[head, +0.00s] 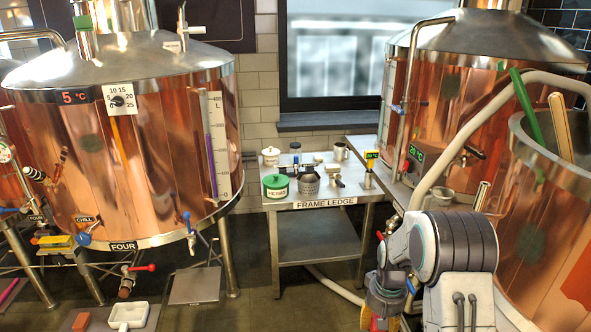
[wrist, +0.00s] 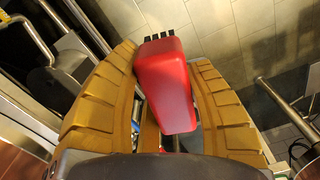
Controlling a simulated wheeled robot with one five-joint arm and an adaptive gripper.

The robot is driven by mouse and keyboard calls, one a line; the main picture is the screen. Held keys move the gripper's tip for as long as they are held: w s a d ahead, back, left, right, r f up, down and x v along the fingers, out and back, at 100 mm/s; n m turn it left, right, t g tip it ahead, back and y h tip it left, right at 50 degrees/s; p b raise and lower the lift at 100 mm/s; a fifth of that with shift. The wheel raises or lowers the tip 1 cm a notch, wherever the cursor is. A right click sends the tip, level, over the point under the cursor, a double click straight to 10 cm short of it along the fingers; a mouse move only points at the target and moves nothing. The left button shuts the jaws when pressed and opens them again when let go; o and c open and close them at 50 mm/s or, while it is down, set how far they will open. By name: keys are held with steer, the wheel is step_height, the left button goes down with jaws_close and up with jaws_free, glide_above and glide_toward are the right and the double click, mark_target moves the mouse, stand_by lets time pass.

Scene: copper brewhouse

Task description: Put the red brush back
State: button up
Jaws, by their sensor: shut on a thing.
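The red brush (wrist: 165,85) shows in the wrist view as a red block with dark bristles at its far end. My gripper (wrist: 165,58) has its two tan ridged fingers on either side of it and is shut on it. In the head view my gripper (head: 384,308) is low at the bottom, right of the middle, with a bit of red showing below it. Most of the brush is hidden there. The brush is held in the air over the tiled floor.
A steel table labelled FRAME LEDGE (head: 325,203) bears a green-lidded pot (head: 276,187) and several small items. Copper tanks stand left (head: 150,150) and right (head: 455,110). A white tray (head: 127,315) and a reddish block (head: 82,321) sit at lower left. Floor shows between.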

steer(key=shift+n, duration=0.6)
steer(key=shift+w+a+r, duration=0.1)
steer(key=shift+a, duration=1.05)
steer(key=shift+w+a+r, duration=0.1)
steer(key=shift+a, duration=1.05)
steer(key=shift+r, duration=0.15)
